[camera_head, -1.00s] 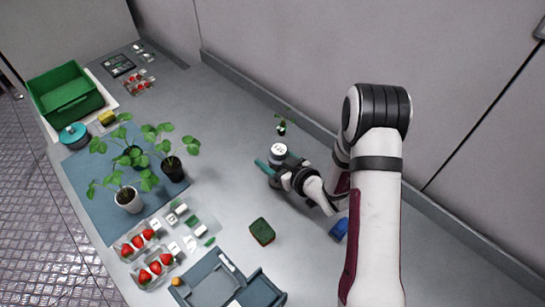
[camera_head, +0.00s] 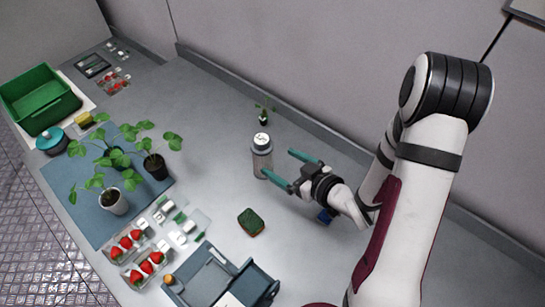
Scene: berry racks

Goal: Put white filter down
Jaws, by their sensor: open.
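The white filter is probably the white-topped cylinder (camera_head: 262,156), which stands upright on the grey table with a dark band below its white cap. My gripper (camera_head: 278,164) is to the right of it. Its two teal fingers are spread apart, pointing left towards the cylinder, and hold nothing. The near fingertip is close beside the cylinder's lower part; I cannot tell whether it touches.
A small plant (camera_head: 264,115) stands behind the cylinder. A green sponge (camera_head: 251,222) lies in front. A blue object (camera_head: 325,216) is partly under my arm. Potted plants stand on a blue mat (camera_head: 75,200) at left. A grey tray device (camera_head: 215,280) stands at front.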

